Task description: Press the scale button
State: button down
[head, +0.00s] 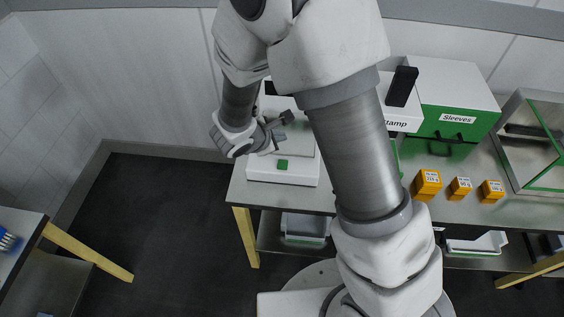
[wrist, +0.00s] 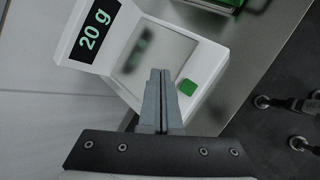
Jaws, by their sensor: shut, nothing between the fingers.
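The white scale (head: 298,172) stands at the left end of the steel table, partly hidden by my arm in the head view. Its green button (head: 283,164) is on the front edge. In the wrist view the scale (wrist: 205,50) shows a dark display (wrist: 93,33) reading 20 g, and the green button (wrist: 187,87) is just right of my fingertips. My gripper (wrist: 160,72) is shut with nothing between the fingers. It also shows in the head view (head: 285,125), over the scale's plate. I cannot tell the exact height of the fingertips above the scale.
Right of my arm on the table (head: 450,207) are several small orange boxes (head: 428,184), a green and white Sleeves box (head: 455,108) and a glass-sided case (head: 530,140). Another table (head: 18,232) stands at the far left. Dark floor (head: 160,230) lies clear between them.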

jog(key=shift+f, duration=0.1)
jog(key=b, duration=0.6)
send_over(280, 166)
notch_tip(280, 166, down, 8)
jog(key=shift+r, duration=0.15)
jog(key=shift+f+b, duration=0.45)
jog(key=shift+b, duration=0.05)
jog(key=shift+f, duration=0.15)
dwell(1.2)
jog(key=shift+f+b, duration=0.3)
jog(key=shift+b, duration=0.45)
jog(key=shift+f+b, duration=0.5)
jog(key=shift+b, duration=0.15)
dwell(0.4)
dwell(0.3)
jog(key=shift+r+p, duration=0.5)
jog(key=shift+r, duration=0.45)
jog(key=shift+r, duration=0.1)
